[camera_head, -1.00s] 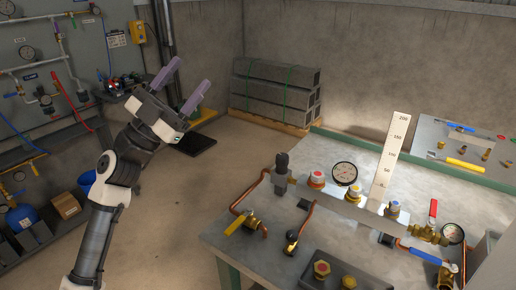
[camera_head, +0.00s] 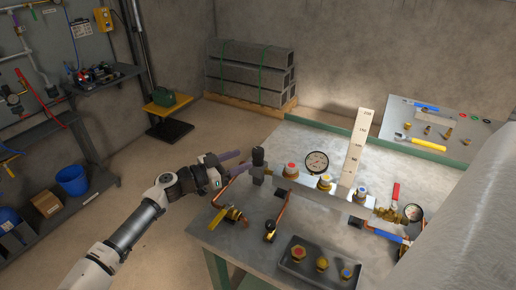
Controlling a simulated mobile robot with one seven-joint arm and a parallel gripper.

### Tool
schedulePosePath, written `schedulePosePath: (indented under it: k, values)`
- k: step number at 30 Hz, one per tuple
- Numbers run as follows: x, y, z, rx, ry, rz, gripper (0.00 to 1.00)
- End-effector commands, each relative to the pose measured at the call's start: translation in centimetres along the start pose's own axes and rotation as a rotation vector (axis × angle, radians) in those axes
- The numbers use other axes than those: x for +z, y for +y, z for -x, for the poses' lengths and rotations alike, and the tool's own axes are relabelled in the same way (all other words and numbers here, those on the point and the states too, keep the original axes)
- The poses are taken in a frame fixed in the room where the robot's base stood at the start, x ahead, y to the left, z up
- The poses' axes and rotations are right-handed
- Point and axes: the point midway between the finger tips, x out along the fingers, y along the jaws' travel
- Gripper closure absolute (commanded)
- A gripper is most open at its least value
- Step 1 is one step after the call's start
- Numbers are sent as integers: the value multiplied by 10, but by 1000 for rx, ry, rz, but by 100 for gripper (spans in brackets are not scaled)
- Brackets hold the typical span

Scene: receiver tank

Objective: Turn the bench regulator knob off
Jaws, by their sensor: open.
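The bench regulator, with a black knob (camera_head: 258,156) on top of a grey body (camera_head: 258,175), stands at the left end of the manifold bar on the bench. My gripper (camera_head: 245,161) reaches in from the left with its two purple-grey fingers pointing right at the knob. The fingers are apart, with nothing seen between them. The fingertips show just left of the knob and regulator body. I cannot tell whether they touch it or how far they are in depth. The lower finger covers part of the copper pipe bend.
A tray (camera_head: 293,266) of fittings lies in front. Concrete blocks (camera_head: 248,72) stand behind on a pallet.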

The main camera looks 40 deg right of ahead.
Motion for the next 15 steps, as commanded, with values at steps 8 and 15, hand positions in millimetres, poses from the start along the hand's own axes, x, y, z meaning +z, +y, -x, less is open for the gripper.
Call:
schedulePosePath:
  k: [8,15]
  values:
    - [-3,0,-54,0,1,1,44]
    - [-1,0,-72,-1,1,1,44]
